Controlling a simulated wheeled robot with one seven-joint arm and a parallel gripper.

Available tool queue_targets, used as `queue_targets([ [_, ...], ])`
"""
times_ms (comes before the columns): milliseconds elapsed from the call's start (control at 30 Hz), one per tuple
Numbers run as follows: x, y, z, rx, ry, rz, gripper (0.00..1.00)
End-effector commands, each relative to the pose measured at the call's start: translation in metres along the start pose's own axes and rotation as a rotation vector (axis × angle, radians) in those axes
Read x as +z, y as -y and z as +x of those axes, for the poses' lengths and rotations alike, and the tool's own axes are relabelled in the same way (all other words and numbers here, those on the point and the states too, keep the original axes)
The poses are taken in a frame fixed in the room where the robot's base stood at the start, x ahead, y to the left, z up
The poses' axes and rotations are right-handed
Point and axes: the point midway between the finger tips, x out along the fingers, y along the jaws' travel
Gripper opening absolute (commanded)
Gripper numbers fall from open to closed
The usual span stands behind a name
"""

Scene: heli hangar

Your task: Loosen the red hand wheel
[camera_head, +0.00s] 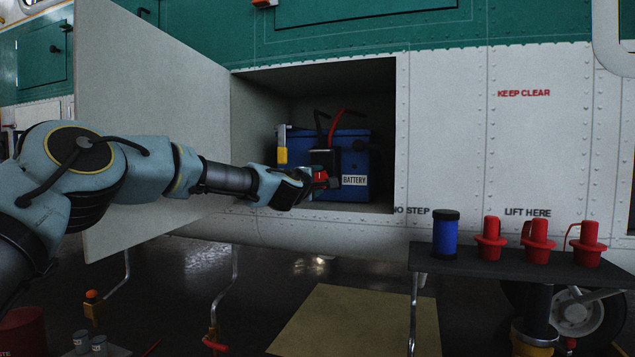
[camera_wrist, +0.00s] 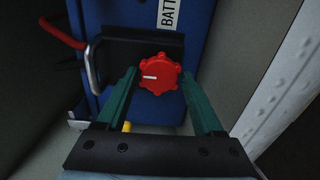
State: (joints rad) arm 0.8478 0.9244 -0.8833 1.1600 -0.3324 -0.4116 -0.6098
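The red hand wheel (camera_wrist: 158,75) has a lobed rim and a white mark pointing left in the wrist view. It sits on a dark plate (camera_wrist: 125,50) at the front of the blue battery (camera_wrist: 195,22). In the head view the battery (camera_head: 350,150) stands in the open compartment, and a little of the wheel (camera_head: 319,172) shows at my gripper (camera_head: 322,183). In the wrist view my gripper's green fingers are apart, one on each side of the wheel. Narrow gaps seem to show beside the wheel; contact is not clear.
The compartment door (camera_head: 150,130) stands open at the left, behind my arm. The compartment's right edge (camera_head: 402,135) is close by. A red cable (camera_wrist: 62,35) and metal handle (camera_wrist: 93,68) lie left of the wheel. A dark table (camera_head: 520,262) holds a blue cylinder and red plugs.

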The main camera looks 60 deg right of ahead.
Motion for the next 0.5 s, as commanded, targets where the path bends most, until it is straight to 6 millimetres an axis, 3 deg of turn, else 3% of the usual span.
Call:
queue_targets([
  [167,0.0001,-0.0002,0.0000,0.000,0.000,0.001,0.89],
  [500,-0.0008,-0.0002,-0.0037,0.000,-0.001,0.002,0.89],
])
